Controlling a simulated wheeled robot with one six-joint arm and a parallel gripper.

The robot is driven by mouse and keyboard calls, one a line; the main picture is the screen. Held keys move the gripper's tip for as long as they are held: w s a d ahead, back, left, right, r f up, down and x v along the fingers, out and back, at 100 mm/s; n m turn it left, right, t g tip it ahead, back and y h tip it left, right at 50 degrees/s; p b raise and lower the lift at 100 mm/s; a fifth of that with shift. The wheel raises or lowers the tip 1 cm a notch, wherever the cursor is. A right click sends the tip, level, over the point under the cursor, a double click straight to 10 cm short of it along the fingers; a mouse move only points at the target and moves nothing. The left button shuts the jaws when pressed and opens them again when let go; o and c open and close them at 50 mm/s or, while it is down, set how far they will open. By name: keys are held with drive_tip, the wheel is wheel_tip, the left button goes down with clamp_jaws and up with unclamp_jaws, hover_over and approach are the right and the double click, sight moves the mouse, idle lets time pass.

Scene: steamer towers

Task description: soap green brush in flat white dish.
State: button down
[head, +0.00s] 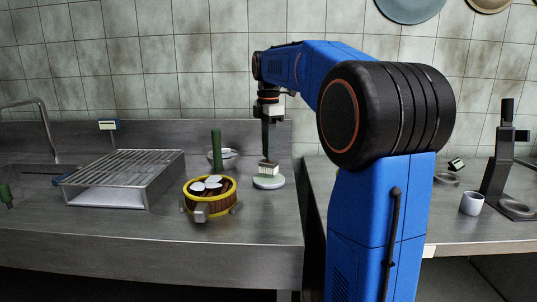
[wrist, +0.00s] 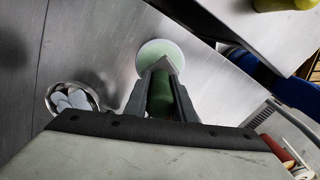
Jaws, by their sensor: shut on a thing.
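My gripper (head: 268,152) is shut on the green brush, whose green handle (wrist: 160,94) shows between the two fingers in the wrist view. In the head view the brush's pale bristle block (head: 268,168) points down, right over the flat white dish (head: 269,183). The dish also shows in the wrist view (wrist: 152,50), just beyond the fingertips, with a pale green tint on its surface. I cannot tell whether the bristles touch the dish.
A yellow-rimmed basket (head: 209,203) with white pieces stands left of the dish. Behind it are a green upright cylinder (head: 216,150) and a bowl (head: 229,154). A wire rack (head: 125,170) stands further left. A white cup (head: 471,203) is on the right counter, across a gap.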

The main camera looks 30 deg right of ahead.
drive_tip(key=shift+r, duration=1.9)
